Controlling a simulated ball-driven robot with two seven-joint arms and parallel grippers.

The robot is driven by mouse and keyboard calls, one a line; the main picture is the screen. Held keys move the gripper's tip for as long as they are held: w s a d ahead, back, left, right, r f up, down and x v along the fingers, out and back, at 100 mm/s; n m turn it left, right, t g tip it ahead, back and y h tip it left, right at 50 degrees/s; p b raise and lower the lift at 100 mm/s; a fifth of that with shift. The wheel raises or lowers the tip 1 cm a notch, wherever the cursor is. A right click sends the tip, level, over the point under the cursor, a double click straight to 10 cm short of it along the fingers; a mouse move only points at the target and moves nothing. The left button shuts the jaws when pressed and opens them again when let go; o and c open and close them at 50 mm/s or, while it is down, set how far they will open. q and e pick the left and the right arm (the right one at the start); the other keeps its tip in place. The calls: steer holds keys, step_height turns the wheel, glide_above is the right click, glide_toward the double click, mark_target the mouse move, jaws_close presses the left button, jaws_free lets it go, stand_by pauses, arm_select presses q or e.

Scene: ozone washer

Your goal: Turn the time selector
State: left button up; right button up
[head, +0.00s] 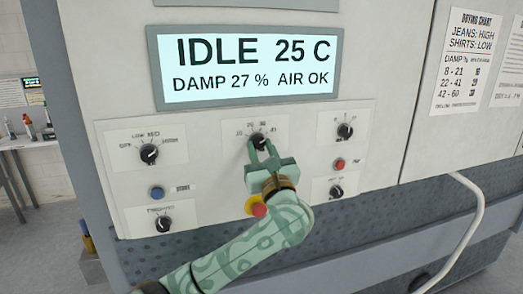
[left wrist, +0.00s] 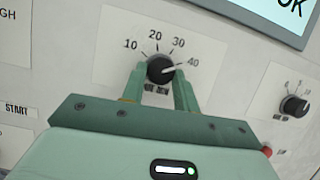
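The time selector (head: 258,141) is a round black knob with a white pointer line on a pale plate marked 10, 20, 30 and 40. In the left wrist view the time selector (left wrist: 160,69) has its pointer towards 40. My left gripper (head: 261,148) is at the knob, with one green finger on each side. In the left wrist view the fingers of my left gripper (left wrist: 161,77) appear to touch both sides of the knob. They partly hide the label below it. My right gripper is in neither view.
Other black knobs (head: 149,153) (head: 345,130) flank the selector. A blue start button (head: 157,193), a small red button (head: 339,163) and a red-and-yellow stop button (head: 258,207) are close by. A lit display (head: 247,65) is above. A white hose (head: 470,220) hangs at the right.

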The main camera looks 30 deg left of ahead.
arm_select(q)
steer(key=shift+f+n+g+b, duration=0.2)
steer(key=shift+n+g+b, duration=0.15)
steer(key=shift+b, duration=0.2)
steer(key=n+g+b, duration=0.2)
steer(key=n+b, duration=0.2)
steer(key=n+g+y+b, duration=0.1)
steer(key=n+g+b, duration=0.1)
steer(key=n+b, duration=0.3)
steer(key=w+n+g+b, duration=0.1)
steer(key=n+g+b, duration=0.1)
steer(key=n+b, duration=0.2)
steer(key=shift+d+n+y+b, duration=0.25)
steer(key=shift+d+y+b, duration=0.1)
steer(key=shift+b, duration=0.35)
steer(key=n+b, duration=0.1)
steer(key=n+g+b, duration=0.1)
steer(key=n, duration=0.1)
steer(key=shift+r, duration=0.25)
steer(key=shift+r+n+g+h+b, duration=0.25)
steer(key=shift+n+g+h+b, duration=0.45)
steer(key=shift+n, duration=0.8)
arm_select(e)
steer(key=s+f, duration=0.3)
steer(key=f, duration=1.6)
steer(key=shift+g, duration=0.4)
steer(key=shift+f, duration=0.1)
arm_select(q)
steer(key=o, duration=1)
steer(key=shift+r, duration=0.1)
